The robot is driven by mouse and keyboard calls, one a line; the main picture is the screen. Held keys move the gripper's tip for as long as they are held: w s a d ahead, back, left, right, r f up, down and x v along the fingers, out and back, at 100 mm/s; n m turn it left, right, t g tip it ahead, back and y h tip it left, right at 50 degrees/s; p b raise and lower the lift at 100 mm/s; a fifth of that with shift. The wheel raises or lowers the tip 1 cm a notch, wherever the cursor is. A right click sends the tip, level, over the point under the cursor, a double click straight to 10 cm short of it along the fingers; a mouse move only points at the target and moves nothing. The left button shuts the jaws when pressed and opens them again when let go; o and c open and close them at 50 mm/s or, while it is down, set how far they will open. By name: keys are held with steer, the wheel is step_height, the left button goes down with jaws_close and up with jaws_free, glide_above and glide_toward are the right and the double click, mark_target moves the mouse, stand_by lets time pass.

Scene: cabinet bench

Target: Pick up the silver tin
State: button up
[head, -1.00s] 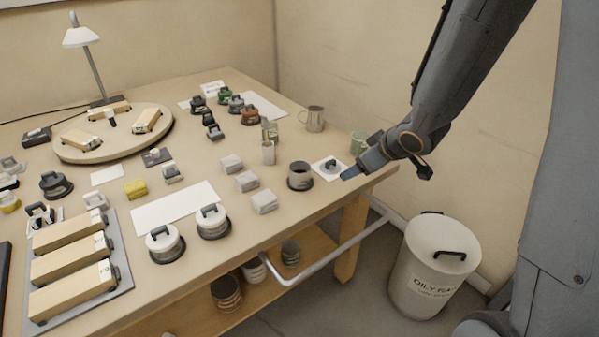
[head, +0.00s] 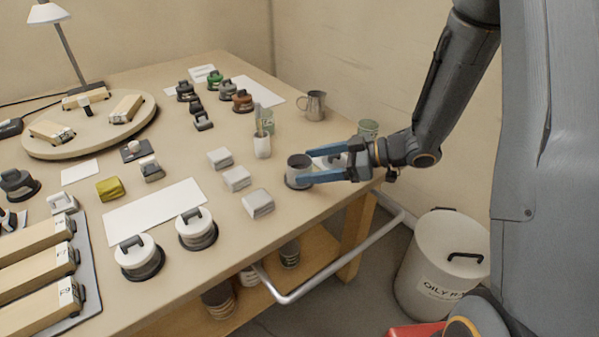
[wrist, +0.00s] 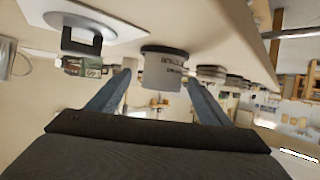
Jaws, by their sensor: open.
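The silver tin (head: 298,164) is a short, open-looking grey cylinder on a dark round base near the table's right front edge. My gripper (head: 304,166) is open, with its blue fingers level and reaching left to the tin. The near finger overlaps the tin's lower right side in the head view; the far finger is just behind its rim. In the wrist view, which looks upside down, the labelled tin (wrist: 166,72) shows between and just beyond the fingertips (wrist: 159,80). I cannot tell whether either finger touches it.
A white card (head: 327,161) with a dark-handled piece lies partly behind my gripper. Grey-white blocks (head: 237,178) lie left. A bin (head: 440,260) stands on the floor.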

steer(key=x, duration=0.7)
steer(key=shift+s+a+f, duration=0.1)
steer(key=shift+s+a, duration=0.05)
steer(key=c, duration=1.3)
